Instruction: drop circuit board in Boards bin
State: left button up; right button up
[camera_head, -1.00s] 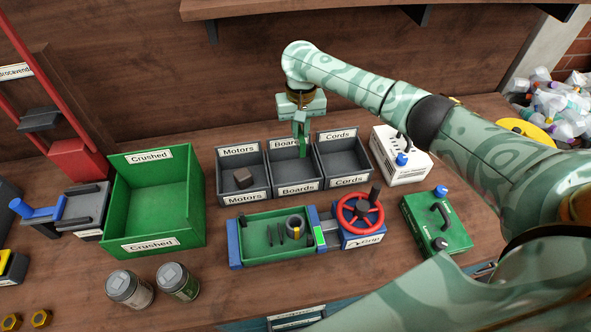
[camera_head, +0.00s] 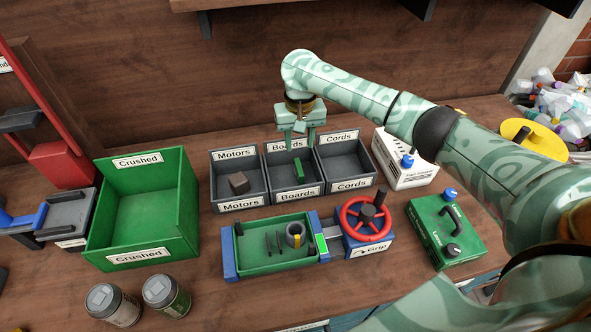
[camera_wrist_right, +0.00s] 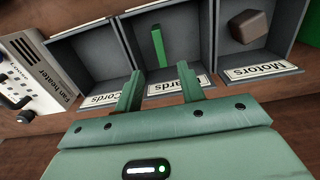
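The green circuit board (camera_head: 299,169) is in the middle bin, the Boards bin (camera_head: 298,193), apart from my fingers. It also shows in the right wrist view as a narrow green strip (camera_wrist_right: 158,47) standing out from the grey bin floor. My right gripper (camera_head: 300,147) is above the back of the Boards bin. Its two fingers are spread with nothing between them, as the right wrist view also shows (camera_wrist_right: 160,85). My left gripper is not in view.
The Motors bin (camera_head: 241,204) on the left holds a dark block (camera_head: 239,183). The Cords bin (camera_head: 351,185) on the right looks empty. A green Crushed bin (camera_head: 139,255) stands further left. In front are a green tray with a red handwheel (camera_head: 366,218) and a green case (camera_head: 446,232).

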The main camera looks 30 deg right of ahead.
notch_tip(320, 180, up, 16)
jog(key=p, duration=0.8)
jog(key=shift+r, duration=0.15)
